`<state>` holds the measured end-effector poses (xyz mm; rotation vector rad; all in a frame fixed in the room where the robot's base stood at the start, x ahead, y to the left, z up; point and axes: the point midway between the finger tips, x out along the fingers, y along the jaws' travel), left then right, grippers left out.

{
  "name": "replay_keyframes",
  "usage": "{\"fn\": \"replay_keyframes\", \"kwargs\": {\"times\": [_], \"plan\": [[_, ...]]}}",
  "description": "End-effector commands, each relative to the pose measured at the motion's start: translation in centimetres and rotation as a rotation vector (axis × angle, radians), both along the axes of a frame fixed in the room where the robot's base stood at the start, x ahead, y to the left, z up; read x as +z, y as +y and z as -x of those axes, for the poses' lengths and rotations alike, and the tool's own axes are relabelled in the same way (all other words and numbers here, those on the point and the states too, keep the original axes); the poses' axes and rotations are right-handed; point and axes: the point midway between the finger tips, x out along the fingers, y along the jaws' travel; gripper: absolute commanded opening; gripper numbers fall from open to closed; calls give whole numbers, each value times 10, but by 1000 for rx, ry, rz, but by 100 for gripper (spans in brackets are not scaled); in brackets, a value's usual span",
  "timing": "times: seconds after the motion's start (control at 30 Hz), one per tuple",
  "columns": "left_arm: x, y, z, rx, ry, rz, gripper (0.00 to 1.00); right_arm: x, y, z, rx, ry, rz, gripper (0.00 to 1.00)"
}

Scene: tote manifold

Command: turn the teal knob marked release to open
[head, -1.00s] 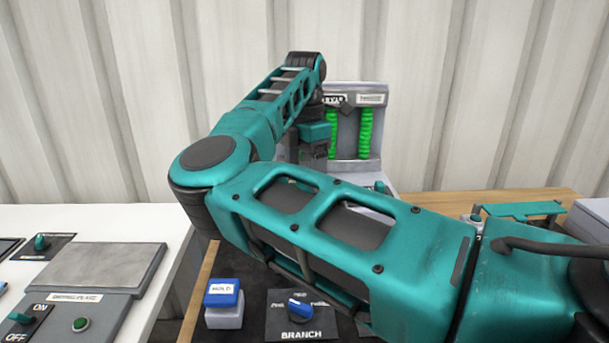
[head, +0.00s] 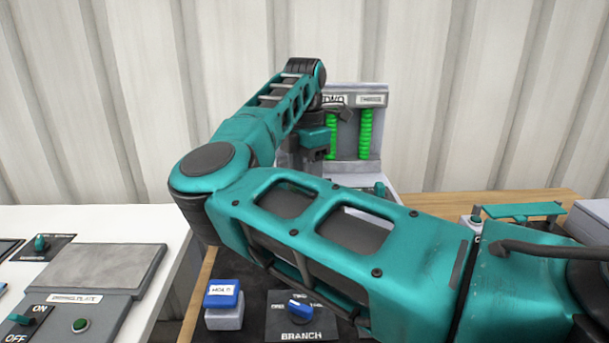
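A teal knob (head: 379,189) shows only in part, just above the edge of my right forearm, at the foot of the grey panel; its label is hidden, so I cannot tell if it is the release knob. My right arm comes in from the right, bends at the left and reaches back to the panel. My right gripper (head: 318,146) hangs at the panel's left side, left of and above that knob. Its fingertips are too small and covered to tell whether they are open. My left gripper is not in view.
The grey panel (head: 386,91) has two bright green coiled columns. A blue-topped box (head: 223,296) and a blue knob marked BRANCH (head: 301,308) sit in front. At left are a plate (head: 90,272) and a teal ON/OFF switch (head: 32,316). My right arm covers the middle.

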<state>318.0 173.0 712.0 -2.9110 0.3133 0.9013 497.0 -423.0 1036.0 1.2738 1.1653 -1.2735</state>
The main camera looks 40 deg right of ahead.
Motion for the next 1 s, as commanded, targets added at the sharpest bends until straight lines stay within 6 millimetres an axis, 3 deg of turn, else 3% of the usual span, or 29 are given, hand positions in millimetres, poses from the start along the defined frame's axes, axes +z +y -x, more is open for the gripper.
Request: {"fn": "replay_keyframes", "kwargs": {"times": [0.47, 1.0], "plan": [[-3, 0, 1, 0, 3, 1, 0, 0, 0, 0, -127, 2, -1, 18], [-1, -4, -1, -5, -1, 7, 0, 0, 0, 0, -613, 1, -1, 18]]}}
